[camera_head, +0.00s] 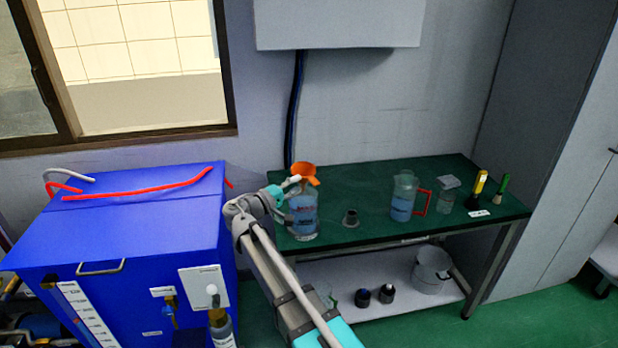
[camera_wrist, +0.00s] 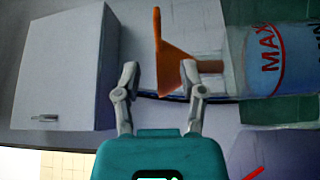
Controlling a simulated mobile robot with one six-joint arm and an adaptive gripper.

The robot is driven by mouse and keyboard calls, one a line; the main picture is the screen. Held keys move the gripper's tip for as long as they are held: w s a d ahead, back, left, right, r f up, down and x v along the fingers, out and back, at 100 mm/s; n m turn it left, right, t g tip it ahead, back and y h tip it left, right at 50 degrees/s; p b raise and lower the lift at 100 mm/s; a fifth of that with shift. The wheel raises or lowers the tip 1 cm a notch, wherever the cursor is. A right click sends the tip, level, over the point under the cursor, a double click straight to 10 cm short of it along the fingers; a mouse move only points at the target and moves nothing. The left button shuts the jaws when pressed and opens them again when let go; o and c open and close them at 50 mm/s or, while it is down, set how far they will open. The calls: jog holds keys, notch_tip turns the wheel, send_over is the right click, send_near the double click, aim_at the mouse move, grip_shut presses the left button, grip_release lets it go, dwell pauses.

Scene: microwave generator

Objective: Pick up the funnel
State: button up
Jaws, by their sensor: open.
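The orange funnel (camera_head: 304,171) sits in the mouth of a clear container (camera_head: 303,218) of bluish liquid, at the left end of the green-topped table. My gripper (camera_head: 291,186) is at the funnel's level, close to its left side. In the wrist view, which is turned sideways, the orange funnel (camera_wrist: 174,63) lies between the open fingers of my gripper (camera_wrist: 160,76). The right finger overlaps the funnel's edge in the picture; I cannot tell whether it touches. The container (camera_wrist: 275,60) with "MAX" lettering is at the right there.
A blue cabinet (camera_head: 130,225) stands left of my arm. A white box (camera_head: 337,22) hangs on the wall above.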

aim_at(307, 179)
jog(key=shift+w+d, duration=0.2)
dwell(0.3)
jog(key=shift+x, duration=2.6)
jog(key=shift+c, duration=0.3)
grip_shut()
